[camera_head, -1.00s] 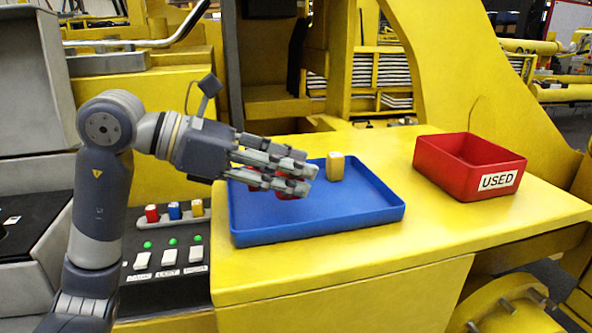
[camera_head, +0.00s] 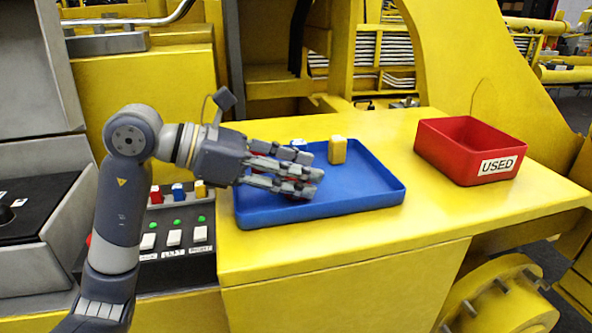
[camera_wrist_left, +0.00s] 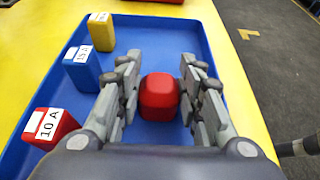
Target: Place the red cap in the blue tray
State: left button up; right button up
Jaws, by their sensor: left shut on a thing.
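My left gripper (camera_head: 312,184) is over the blue tray (camera_head: 370,200), its fingers pointing right. In the left wrist view, the fingers are on both sides of a plain red cap (camera_wrist_left: 160,97) and shut on it. The tray floor (camera_wrist_left: 150,40) shows beneath and around the cap; I cannot tell whether the cap touches it. In the head view the fingers mostly hide the cap. My right gripper is in neither current view.
In the tray, a red block marked 10 A (camera_wrist_left: 50,127), a blue block (camera_wrist_left: 82,70) and a yellow block (camera_head: 337,150) stand beside the gripper. A red bin marked USED (camera_head: 455,158) is to the right. A button panel (camera_head: 172,238) is at left.

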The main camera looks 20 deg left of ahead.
pick_arm(q)
jog(key=o, duration=1.1)
jog(key=shift+f, duration=0.1)
pick_arm(e)
jog(key=shift+d, duration=0.5)
pick_arm(q)
jog(key=shift+r+p, duration=0.3)
jog(key=shift+p, duration=0.05)
jog(key=b+v, duration=0.2)
jog(key=v, duration=0.3)
jog(key=b+v, duration=0.2)
jog(key=v, duration=0.3)
jog(key=shift+s+a+f+b, duration=0.1)
jog(key=shift+s+a+b, duration=0.1)
jog(key=shift+a+b, duration=0.15)
jog(key=shift+s+a+r, duration=0.3)
jog(key=shift+a+r, duration=0.1)
pick_arm(e)
jog(key=f, duration=0.4)
jog(key=shift+w+a+f, duration=0.1)
jog(key=shift+a+f, duration=0.15)
jog(key=shift+r, duration=0.1)
